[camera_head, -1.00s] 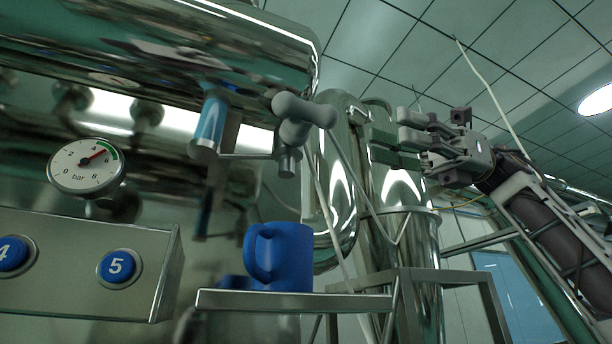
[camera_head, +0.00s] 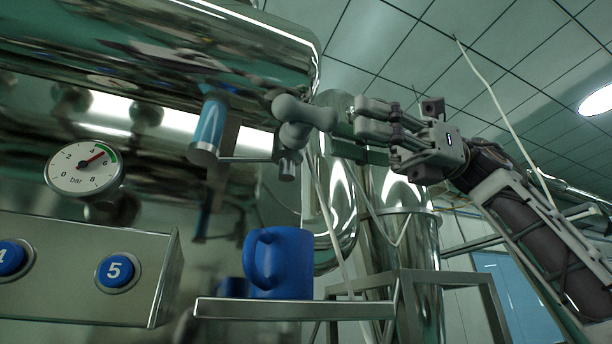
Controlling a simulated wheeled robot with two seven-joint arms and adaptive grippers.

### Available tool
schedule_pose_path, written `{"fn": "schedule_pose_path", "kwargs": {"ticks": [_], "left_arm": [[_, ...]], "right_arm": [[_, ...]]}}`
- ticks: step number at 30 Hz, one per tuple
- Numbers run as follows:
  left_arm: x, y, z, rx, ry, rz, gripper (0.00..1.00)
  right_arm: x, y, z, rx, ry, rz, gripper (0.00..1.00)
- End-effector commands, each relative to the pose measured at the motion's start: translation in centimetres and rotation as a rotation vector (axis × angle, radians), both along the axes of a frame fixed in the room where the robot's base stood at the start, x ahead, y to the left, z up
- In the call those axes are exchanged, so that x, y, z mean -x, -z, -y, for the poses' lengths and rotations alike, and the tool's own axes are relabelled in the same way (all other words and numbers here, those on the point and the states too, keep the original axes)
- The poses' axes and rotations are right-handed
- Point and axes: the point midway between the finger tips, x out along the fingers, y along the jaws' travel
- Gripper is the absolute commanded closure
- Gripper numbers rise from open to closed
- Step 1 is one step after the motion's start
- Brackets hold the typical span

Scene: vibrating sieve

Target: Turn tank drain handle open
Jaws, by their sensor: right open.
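The grey drain handle (camera_head: 303,116) sits on a valve under the large shiny tank (camera_head: 150,45), near the middle of the head view. A short spout points down below it. My right gripper (camera_head: 352,128) is open and empty, just right of the handle, with its fingers pointing left toward the handle's right end. The fingertips are close to that end; I cannot tell whether they touch. My left gripper is not in view.
A blue mug (camera_head: 280,262) stands on a metal shelf (camera_head: 290,309) below the valve. A blue sight tube (camera_head: 211,124) hangs left of the handle. A pressure gauge (camera_head: 84,168) and a button panel (camera_head: 80,270) are at the left. Steel vessels stand behind the gripper.

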Motion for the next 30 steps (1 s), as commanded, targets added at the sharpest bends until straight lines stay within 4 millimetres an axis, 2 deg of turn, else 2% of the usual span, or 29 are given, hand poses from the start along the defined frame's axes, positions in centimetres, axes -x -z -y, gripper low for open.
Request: {"fn": "schedule_pose_path", "kwargs": {"ticks": [9, 15, 21, 30], "left_arm": [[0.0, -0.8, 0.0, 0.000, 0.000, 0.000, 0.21], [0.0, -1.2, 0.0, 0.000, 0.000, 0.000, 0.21], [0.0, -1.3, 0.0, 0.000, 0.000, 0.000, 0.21], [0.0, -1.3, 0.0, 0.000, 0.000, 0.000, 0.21]], "right_arm": [[1.4, -0.1, -4.1, 0.002, -0.001, 0.002, 0.58], [2.0, -0.1, -6.1, 0.001, 0.000, 0.000, 0.58], [2.3, -0.1, -7.1, 0.000, 0.000, 0.000, 0.58], [2.3, 0.0, -7.2, 0.000, 0.000, 0.000, 0.58]]}}
